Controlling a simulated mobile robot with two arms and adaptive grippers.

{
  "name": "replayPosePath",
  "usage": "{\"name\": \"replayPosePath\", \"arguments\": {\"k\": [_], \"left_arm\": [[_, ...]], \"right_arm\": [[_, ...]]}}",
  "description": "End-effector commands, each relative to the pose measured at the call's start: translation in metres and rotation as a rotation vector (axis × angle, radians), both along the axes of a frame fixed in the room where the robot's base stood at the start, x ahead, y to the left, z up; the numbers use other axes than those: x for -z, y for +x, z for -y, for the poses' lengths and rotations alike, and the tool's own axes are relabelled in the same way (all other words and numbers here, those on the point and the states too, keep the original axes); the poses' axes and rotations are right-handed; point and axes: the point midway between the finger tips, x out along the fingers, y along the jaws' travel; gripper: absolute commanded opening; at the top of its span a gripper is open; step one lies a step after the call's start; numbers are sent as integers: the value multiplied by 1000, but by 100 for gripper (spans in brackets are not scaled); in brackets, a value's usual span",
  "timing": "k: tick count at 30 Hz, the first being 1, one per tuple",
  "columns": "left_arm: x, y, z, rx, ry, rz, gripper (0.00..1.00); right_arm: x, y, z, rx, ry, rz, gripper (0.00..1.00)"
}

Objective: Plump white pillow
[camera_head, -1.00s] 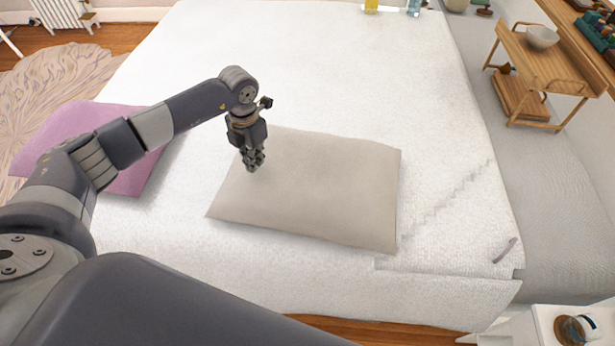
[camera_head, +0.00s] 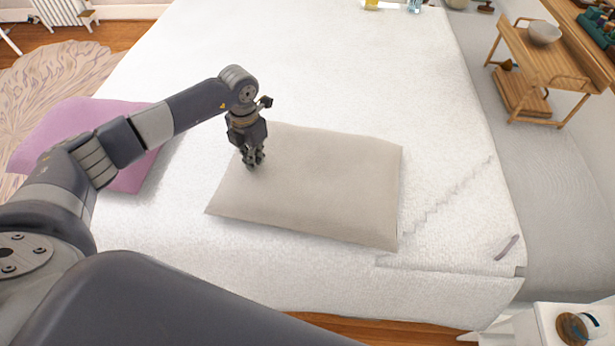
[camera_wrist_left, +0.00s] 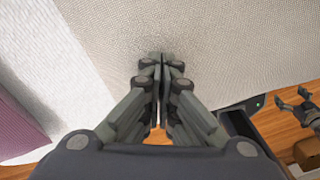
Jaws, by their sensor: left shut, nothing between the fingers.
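The off-white pillow (camera_head: 320,190) lies flat on the white bed, its top smooth and slightly puffed. My left gripper (camera_head: 253,163) points down at the pillow's left end, fingers shut and empty. Its tips look at or just above the fabric; contact is not clear. In the left wrist view the shut fingers (camera_wrist_left: 163,65) stand over the pillow's woven surface (camera_wrist_left: 215,45). My right gripper (camera_wrist_left: 292,103) shows at the right edge of that view, its fingers spread apart, away from the pillow; it is not in the head view.
A pink pillow (camera_head: 85,130) lies at the bed's left edge, partly behind my left arm. The bed (camera_head: 300,60) is clear beyond the off-white pillow. A small grey item (camera_head: 507,247) lies near the right corner. A wooden cart (camera_head: 545,65) stands to the right.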

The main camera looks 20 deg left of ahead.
Motion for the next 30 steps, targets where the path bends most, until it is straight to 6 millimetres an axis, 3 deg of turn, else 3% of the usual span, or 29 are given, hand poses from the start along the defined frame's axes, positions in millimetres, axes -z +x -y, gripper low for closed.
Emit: {"name": "replayPosePath", "arguments": {"k": [15,24,30], "left_arm": [[17,0,0,0,0,0,0],[15,0,0,0,0,-1,0],[2,0,0,0,0,1,0]], "right_arm": [[14,0,-1,0,1,0,92],[11,0,-1,0,1,0,92],[3,0,0,0,0,0,92]]}}
